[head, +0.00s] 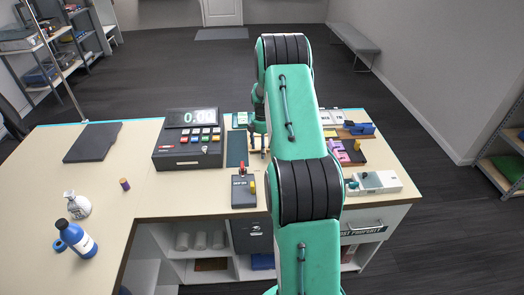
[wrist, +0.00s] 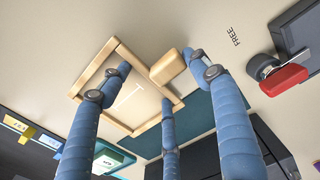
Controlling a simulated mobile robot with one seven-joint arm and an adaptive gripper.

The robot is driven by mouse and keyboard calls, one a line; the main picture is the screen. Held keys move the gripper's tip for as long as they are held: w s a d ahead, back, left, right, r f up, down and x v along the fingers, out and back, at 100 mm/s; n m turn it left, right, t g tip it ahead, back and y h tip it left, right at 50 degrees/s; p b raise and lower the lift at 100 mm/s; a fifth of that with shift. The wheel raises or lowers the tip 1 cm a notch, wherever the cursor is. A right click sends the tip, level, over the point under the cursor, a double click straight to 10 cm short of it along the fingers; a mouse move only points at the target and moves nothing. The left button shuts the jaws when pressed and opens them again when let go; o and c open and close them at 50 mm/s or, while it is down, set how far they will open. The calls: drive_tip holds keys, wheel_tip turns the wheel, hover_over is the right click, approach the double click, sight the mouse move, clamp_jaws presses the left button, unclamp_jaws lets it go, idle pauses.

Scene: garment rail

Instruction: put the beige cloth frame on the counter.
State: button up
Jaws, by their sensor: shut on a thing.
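The beige frame (wrist: 112,121) shows in the wrist view as a pale, light-wood square with a raised rim, a light mark on its face and a block-like handle (wrist: 168,67). My gripper (wrist: 158,80) has blue jointed fingers, closed around the handle side of the frame. I cannot tell whether the frame touches the counter below. In the head view my gripper (head: 257,143) is low over the counter (head: 110,215), right of the register; my arm hides much there, and I cannot make out the frame.
The black register (head: 188,140) stands left of my gripper. A dark teal mat (head: 236,148) lies beside it, with a small black box (head: 243,190) with a red top in front. Several small items crowd the counter's right end. A blue bottle (head: 78,242) stands front left; the left-middle counter is mostly bare.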

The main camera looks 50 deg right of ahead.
drive_tip(key=shift+f, duration=0.6)
drive_tip(key=shift+f, duration=0.2)
drive_tip(key=o, duration=1.2)
drive_tip(key=shift+o, duration=0.2)
drive_tip(key=shift+r, duration=0.15)
wheel_tip(320, 180, up, 12)
